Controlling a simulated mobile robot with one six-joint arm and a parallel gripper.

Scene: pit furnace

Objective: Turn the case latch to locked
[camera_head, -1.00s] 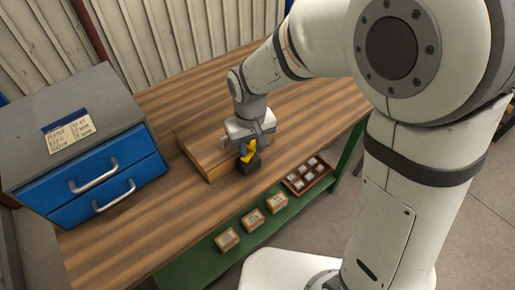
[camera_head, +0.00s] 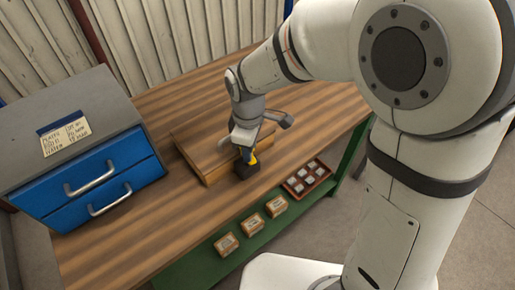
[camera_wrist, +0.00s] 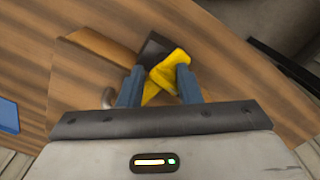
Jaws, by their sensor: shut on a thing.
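The case (camera_head: 210,158) is a low wooden box on the workbench, with a dark block (camera_head: 245,170) at its front right corner. The yellow latch (camera_head: 253,158) shows beside that block. In the wrist view the latch (camera_wrist: 168,75) lies between the blue fingers of my gripper (camera_wrist: 160,85), in front of the dark block (camera_wrist: 152,47). My gripper (camera_head: 246,150) is shut on the latch from above. The fingers hide part of the latch in the head view, and I cannot tell its exact setting.
A grey cabinet (camera_head: 60,115) with two blue drawers stands at the left of the bench. A tray of small pieces (camera_head: 325,168) and several small boxes (camera_head: 251,224) are near the front edge and on the green shelf (camera_head: 205,262). The bench behind the case is clear.

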